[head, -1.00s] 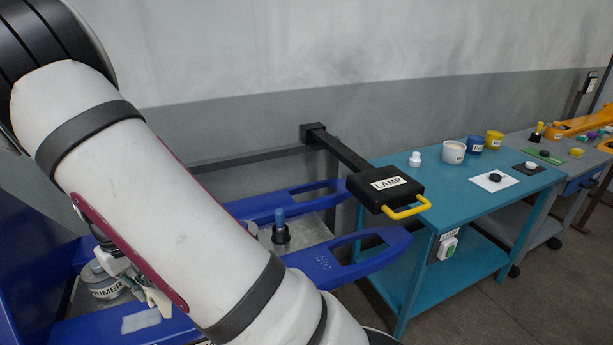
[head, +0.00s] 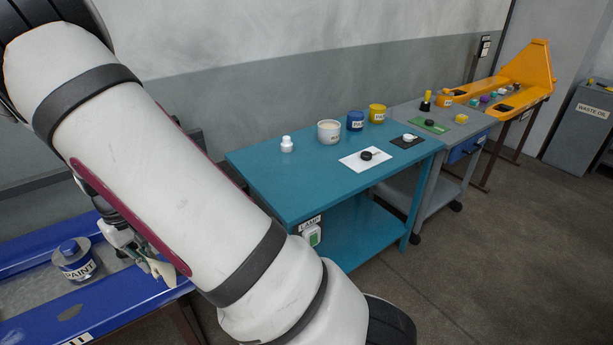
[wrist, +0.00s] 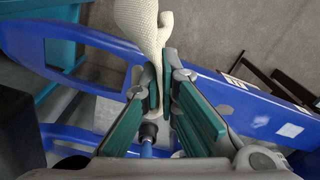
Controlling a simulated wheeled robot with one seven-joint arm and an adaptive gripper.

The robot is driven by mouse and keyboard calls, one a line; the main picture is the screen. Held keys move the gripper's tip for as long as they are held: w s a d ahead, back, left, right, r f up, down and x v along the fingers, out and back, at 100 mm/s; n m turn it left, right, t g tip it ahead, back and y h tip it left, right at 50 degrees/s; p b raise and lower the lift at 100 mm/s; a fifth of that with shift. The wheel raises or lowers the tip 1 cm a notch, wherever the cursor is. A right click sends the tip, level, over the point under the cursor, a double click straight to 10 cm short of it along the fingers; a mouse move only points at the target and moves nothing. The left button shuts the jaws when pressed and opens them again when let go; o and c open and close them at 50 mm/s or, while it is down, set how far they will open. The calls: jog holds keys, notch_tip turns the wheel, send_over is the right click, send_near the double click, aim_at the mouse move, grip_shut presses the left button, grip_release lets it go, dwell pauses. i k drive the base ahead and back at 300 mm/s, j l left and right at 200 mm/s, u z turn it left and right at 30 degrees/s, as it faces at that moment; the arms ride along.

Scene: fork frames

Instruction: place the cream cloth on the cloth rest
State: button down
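The cream cloth (wrist: 140,20) hangs from between the teal-padded fingers of my gripper (wrist: 164,85) in the wrist view. The fingers are shut on a narrow part of it, and its wider part spreads beyond the fingertips. In the head view my gripper (head: 138,250) is at the lower left, partly behind my own arm, with the pale cloth (head: 162,270) at its tip. It is above or in front of the blue frame; I cannot tell its height. I cannot make out which thing is the cloth rest.
A blue frame (head: 40,245) carries a PAINT can (head: 76,262). A grey cart (head: 405,112) and an orange bench (head: 530,75) stand beyond. Open floor (head: 500,240) lies at right.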

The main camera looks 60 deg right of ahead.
aim_at(308, 180)
jog(key=k+l+z, duration=0.1)
jog(key=l, duration=0.15)
jog(key=k+l+z, duration=0.1)
jog(key=l, duration=0.2)
jog(key=k+l, duration=0.1)
jog(key=l, duration=0.2)
jog(key=i+z, duration=0.25)
jog(key=i, duration=0.2)
jog(key=i+j+z, duration=0.15)
jog(key=i+z, duration=0.15)
jog(key=i, duration=0.1)
